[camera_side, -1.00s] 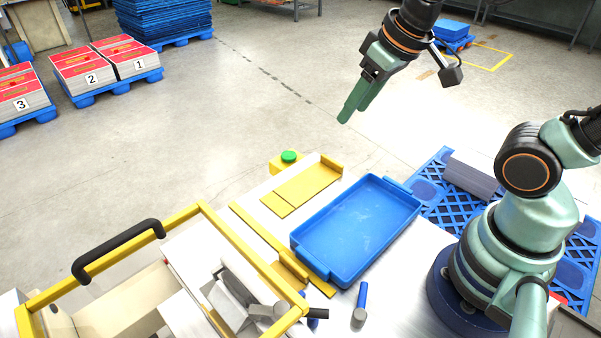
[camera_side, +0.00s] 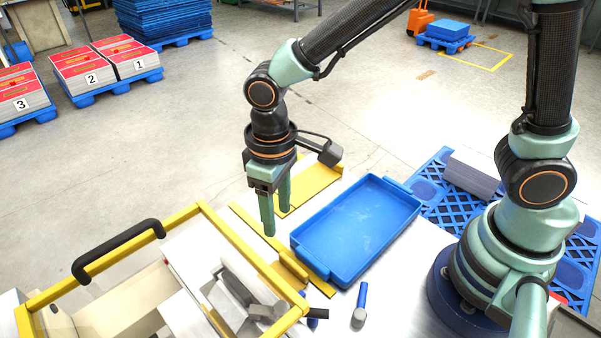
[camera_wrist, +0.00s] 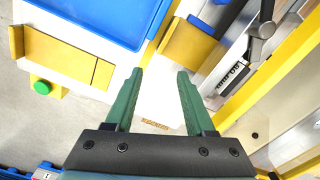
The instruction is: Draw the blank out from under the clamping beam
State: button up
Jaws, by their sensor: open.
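My gripper (camera_side: 276,220) is open and empty, pointing down over the worktable beside the yellow guide strip, left of the blue tray. In the wrist view, its two green fingers (camera_wrist: 160,74) are apart with pale surface between them. The clamp, with a lever handle (camera_wrist: 262,30) and a grey beam (camera_wrist: 232,72), lies right of the fingers there. In the side view the clamp (camera_side: 235,290) stands inside the yellow guard frame. I cannot clearly tell the blank's outline from the pale surfaces near the beam.
The blue tray (camera_side: 345,268) is empty. A yellow bracket plate (camera_side: 318,182) lies at the far table edge, with a green button (camera_wrist: 41,88) near it. A yellow guard frame (camera_side: 115,248) surrounds the press.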

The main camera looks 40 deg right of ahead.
aim_at(279, 254)
notch_tip(279, 254, down, 10)
jog(key=shift+f, duration=0.2)
dwell(0.3)
grip_shut()
jog(key=shift+s+a, duration=0.1)
jog(key=shift+a, duration=0.05)
dwell(1.2)
dwell(0.4)
jog(key=shift+w, duration=8.7)
jog(key=shift+w, duration=0.7)
jog(key=shift+c, duration=0.2)
grip_release()
